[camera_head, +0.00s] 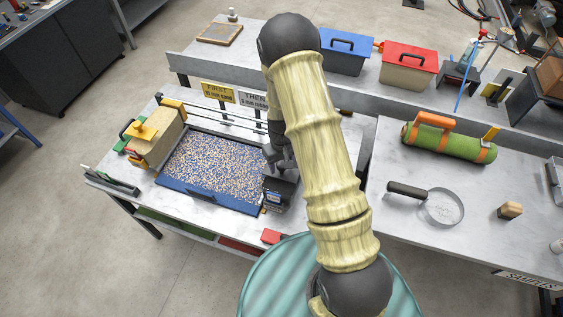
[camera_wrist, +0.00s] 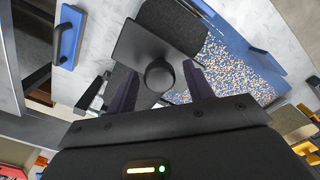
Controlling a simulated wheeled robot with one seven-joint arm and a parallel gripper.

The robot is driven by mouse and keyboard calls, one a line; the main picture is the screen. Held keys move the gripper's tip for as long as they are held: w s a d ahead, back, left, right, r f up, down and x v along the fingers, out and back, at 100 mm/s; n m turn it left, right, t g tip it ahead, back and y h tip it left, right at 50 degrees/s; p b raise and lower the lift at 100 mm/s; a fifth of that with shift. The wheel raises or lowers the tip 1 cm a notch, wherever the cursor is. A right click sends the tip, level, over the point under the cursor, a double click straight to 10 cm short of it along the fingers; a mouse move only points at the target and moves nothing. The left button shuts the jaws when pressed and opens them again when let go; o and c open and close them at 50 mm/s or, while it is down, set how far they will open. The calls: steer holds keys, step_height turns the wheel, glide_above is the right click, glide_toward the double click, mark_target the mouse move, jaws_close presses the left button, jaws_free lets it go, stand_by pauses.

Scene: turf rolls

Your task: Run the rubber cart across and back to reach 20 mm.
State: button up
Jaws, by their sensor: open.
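The rubber cart is a dark box (camera_head: 281,191) at the right end of a blue-framed turf bed (camera_head: 210,166) strewn with tan and blue grains. In the wrist view the cart shows a dark top plate (camera_wrist: 142,45) with a round knob (camera_wrist: 160,76). My gripper (camera_head: 278,160) is over the cart, and in the wrist view its open fingers (camera_wrist: 160,68) stand on either side of the knob. I cannot tell whether they touch it. My arm hides part of the bench behind the cart.
A tan cart with a yellow handle (camera_head: 155,141) stands at the bed's left end. Two yellow and grey signs, FIRST (camera_head: 217,92) and THEN (camera_head: 253,99), stand behind. A green roll (camera_head: 450,142) and a sieve (camera_head: 440,207) lie on the right bench. Blue (camera_head: 345,51) and red-lidded boxes (camera_head: 408,65) are at the back.

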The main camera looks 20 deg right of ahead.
steer(key=shift+f, duration=0.3)
jaws_close()
steer(key=shift+a, duration=0.1)
